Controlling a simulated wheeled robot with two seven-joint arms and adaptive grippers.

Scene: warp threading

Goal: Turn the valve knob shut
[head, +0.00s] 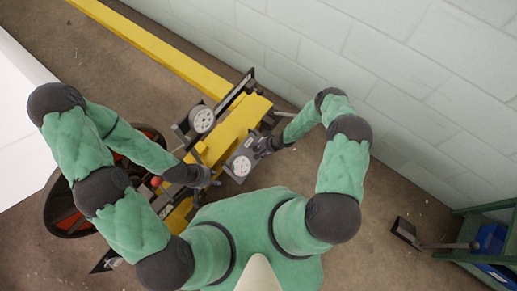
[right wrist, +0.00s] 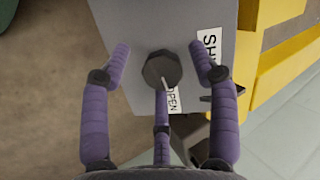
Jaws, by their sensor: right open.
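The valve knob (right wrist: 162,70) is a dark, many-sided knob on a grey panel (right wrist: 143,22), seen in the right wrist view. Its pale pointer line points down toward the OPEN label (right wrist: 174,100). A second label (right wrist: 209,42), starting "SH", is partly hidden by a finger. My right gripper (right wrist: 159,48) is open, its purple fingers spread around the knob with gaps visible at the sides. In the head view my right gripper (head: 264,146) is at the grey box (head: 240,160). My left gripper (head: 206,177) is left of that box, its fingers too small to read.
A yellow machine frame (head: 245,118) carries another round white dial (head: 203,119). A large dark and red wheel (head: 65,208) stands at left. A pale block wall (head: 400,75) runs behind. A green shelf with a blue bin (head: 490,239) is at far right. Open floor lies between.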

